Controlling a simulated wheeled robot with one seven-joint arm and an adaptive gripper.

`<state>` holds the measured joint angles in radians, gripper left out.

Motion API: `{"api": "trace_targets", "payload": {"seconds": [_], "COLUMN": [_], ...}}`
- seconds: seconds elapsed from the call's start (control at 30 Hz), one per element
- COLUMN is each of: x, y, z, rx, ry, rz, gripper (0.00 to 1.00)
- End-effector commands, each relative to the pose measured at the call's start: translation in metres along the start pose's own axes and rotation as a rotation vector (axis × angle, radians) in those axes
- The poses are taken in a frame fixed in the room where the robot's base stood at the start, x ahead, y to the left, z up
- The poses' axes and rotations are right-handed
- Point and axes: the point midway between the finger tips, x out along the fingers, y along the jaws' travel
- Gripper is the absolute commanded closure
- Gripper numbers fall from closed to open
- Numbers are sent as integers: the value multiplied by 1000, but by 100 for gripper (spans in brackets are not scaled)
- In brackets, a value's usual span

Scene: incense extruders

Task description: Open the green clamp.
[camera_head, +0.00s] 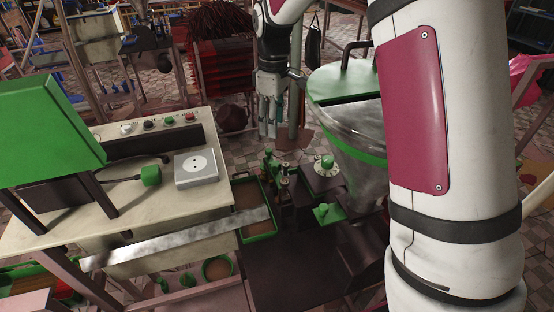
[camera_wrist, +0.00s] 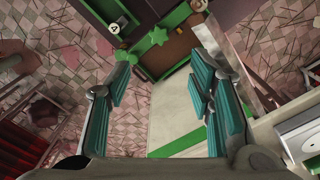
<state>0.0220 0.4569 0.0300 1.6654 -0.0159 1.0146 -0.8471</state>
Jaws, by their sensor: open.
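In the head view my gripper (camera_head: 267,133) hangs pointing down, left of the metal hopper, above and behind the small green fittings. In the wrist view its two teal fingers are apart, with nothing between them (camera_wrist: 158,62). A green star-shaped knob (camera_wrist: 158,37) shows just beyond the fingertips, and a second green piece (camera_wrist: 125,53) is beside the left fingertip. In the head view, a green star-shaped piece (camera_head: 323,211) and a green knob on a pale disc (camera_head: 327,163) sit on the dark machine. I cannot tell which green piece is the clamp.
A metal hopper with a green lid (camera_head: 335,82) stands right of my gripper. A green-rimmed tray (camera_head: 262,236) lies in front. A cream table (camera_head: 200,208) with a grey box (camera_head: 196,168) and a green panel (camera_head: 48,128) is at left. A metal strip (camera_head: 175,238) crosses the front.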

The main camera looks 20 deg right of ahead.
Motion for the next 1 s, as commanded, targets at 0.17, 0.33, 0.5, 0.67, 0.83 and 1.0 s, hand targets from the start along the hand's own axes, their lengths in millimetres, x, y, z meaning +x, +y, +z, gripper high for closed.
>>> {"api": "trace_targets", "payload": {"seconds": [0.17,0.33,0.5,0.67,0.83,1.0], "x": [14,38,72,103,127,140], "y": [3,1,1,1,1,2], "z": [-3,-1,-1,-1,-2,-2], "rx": [-13,-12,-10,-10,-10,-10], "ry": [-4,-6,-7,-6,-5,-4], "rz": [-6,-8,-8,-7,-6,-5], "gripper": [52,52,52,52,52,52]}}
